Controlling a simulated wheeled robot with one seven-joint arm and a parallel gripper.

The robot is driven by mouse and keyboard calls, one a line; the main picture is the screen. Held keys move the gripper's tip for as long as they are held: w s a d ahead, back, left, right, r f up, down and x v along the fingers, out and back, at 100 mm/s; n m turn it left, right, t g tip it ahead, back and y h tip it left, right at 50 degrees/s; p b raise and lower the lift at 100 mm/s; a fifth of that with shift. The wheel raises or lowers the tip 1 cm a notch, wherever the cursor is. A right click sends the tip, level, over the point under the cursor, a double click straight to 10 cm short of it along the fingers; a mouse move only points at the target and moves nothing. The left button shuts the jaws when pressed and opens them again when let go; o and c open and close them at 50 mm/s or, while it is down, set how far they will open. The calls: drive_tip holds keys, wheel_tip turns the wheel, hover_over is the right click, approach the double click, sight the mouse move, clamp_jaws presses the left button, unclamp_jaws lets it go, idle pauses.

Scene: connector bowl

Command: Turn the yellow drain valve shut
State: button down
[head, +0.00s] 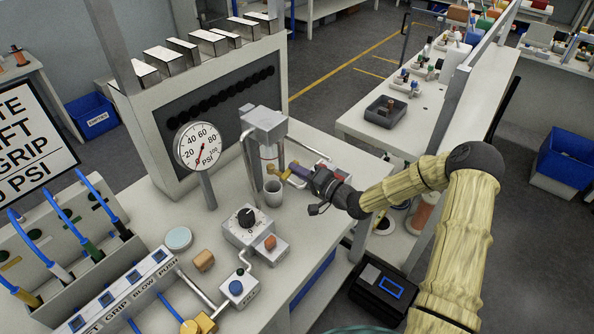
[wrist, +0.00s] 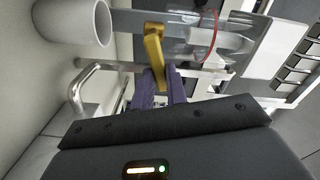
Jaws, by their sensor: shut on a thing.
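The yellow drain valve (head: 284,174) sits low on the clear cylinder of the grey-topped unit, beside a grey cup. In the wrist view its yellow lever (wrist: 153,45) runs down between my purple finger pads. My gripper (head: 298,172) reaches in from the right and is shut on the lever's end.
The round PSI gauge (head: 197,146) stands left of the unit. A dial box (head: 246,222) and a blue-button box (head: 238,287) are in front of it. A bent metal pipe (wrist: 88,78) passes left of my fingers.

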drive_tip(key=shift+w+d+f+m, duration=0.1)
drive_tip(key=shift+f+m, duration=0.25)
drive_tip(key=shift+m, duration=0.6)
drive_tip(key=shift+d+f+m, duration=0.1)
drive_tip(key=shift+f+m, duration=0.2)
drive_tip(key=shift+m, duration=0.65)
drive_tip(key=c, duration=1.4)
unclamp_jaws()
drive_tip(key=shift+a, duration=0.1)
drive_tip(key=b+v, duration=0.3)
drive_tip(key=v, duration=1.4)
drive_tip(key=shift+b, duration=0.35)
drive_tip(key=shift+f, duration=0.1)
